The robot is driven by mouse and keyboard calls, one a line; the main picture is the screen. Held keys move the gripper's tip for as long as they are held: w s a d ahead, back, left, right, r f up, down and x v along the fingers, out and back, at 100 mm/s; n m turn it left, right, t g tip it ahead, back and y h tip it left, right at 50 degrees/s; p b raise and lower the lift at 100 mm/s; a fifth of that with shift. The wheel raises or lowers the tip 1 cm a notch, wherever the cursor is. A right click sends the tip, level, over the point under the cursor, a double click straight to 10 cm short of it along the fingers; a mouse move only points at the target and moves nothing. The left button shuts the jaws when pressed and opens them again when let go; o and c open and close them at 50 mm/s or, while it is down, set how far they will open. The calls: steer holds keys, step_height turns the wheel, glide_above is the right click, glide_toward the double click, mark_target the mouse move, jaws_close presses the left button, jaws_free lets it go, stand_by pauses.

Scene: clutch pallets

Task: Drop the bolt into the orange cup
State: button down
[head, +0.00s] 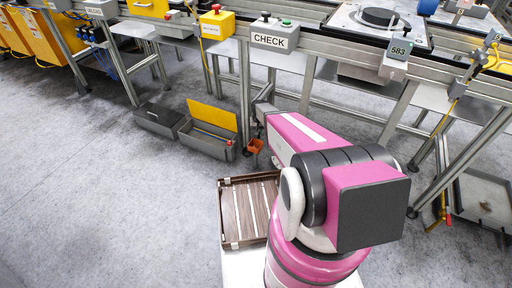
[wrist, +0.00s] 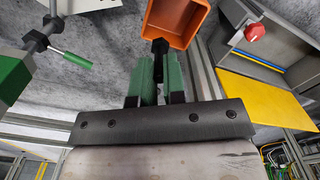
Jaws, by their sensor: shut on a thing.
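The orange cup (wrist: 176,20) is at the top middle of the wrist view, cut off by the upper edge, with its open inside partly visible. In the head view the small orange cup (head: 256,146) is just left of my arm. My gripper (wrist: 160,68) has green fingers shut on a dark bolt (wrist: 160,46). The bolt's head shows at the fingertips, just beside the cup's near edge in the picture; I cannot tell the height between them. In the head view my arm hides the gripper.
Grey bins (head: 207,140), one with a yellow lid (head: 213,115), lie on the floor left of the cup. A workbench with a CHECK box (head: 273,37) runs along the back. A slatted wooden tray (head: 232,243) is near my arm. Floor at left is clear.

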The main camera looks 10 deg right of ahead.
mark_target(259, 137)
steer(key=shift+f, duration=2.8)
steer(key=c, duration=1.1)
jaws_free()
step_height(259, 137, up, 11)
steer(key=shift+f, duration=0.1)
